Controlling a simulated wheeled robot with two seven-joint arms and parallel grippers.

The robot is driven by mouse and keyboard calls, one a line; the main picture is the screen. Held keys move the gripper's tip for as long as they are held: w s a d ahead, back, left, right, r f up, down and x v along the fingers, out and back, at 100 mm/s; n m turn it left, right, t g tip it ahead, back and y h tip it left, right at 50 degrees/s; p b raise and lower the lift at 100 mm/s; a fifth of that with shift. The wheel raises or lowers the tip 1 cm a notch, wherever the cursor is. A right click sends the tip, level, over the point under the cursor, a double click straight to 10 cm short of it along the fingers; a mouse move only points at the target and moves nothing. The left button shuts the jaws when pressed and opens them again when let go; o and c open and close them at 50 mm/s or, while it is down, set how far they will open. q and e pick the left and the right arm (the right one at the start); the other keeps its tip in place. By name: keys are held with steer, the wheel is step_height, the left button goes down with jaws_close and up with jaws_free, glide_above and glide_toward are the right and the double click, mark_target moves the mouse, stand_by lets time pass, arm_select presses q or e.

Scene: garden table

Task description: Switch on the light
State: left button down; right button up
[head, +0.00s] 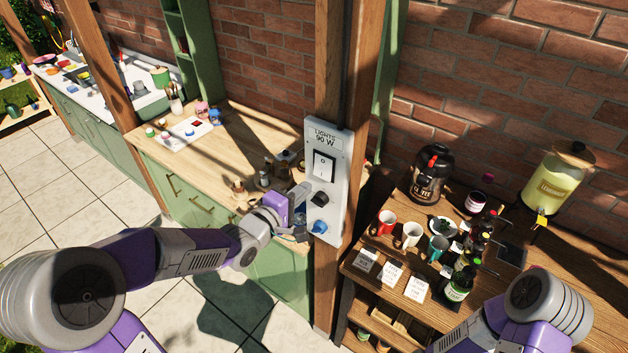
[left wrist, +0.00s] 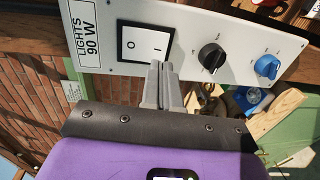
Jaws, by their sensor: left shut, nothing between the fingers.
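The light panel (head: 330,178) is a pale grey plate on a wooden post, marked "LIGHTS 90 W". In the left wrist view the rocker (left wrist: 145,45) shows "O" and "I" marks. My left gripper (left wrist: 157,68) is shut and empty, its fingertips at the rocker's edge near the "I" side; I cannot tell whether they touch. In the head view my left gripper (head: 298,212) is at the panel's left side. My right gripper is out of view.
A wooden counter (head: 190,160) with small items stands behind my left arm. To the right, a drinks table (head: 400,200) holds mugs, bottles, a coffee dispenser (head: 430,174) and a lemonade jar (head: 556,178). The wooden post (head: 330,290) continues below the panel.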

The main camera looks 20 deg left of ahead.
mark_target(321, 175)
arm_select(q)
steer(key=x, duration=0.5)
steer(key=shift+p, duration=0.35)
steer(key=shift+w+d+f+b, duration=0.1)
steer(key=shift+w+f+b, duration=0.15)
steer(key=shift+b, duration=0.65)
steer(key=shift+t, duration=0.3)
steer(key=shift+r, duration=0.15)
steer(key=shift+s, duration=0.1)
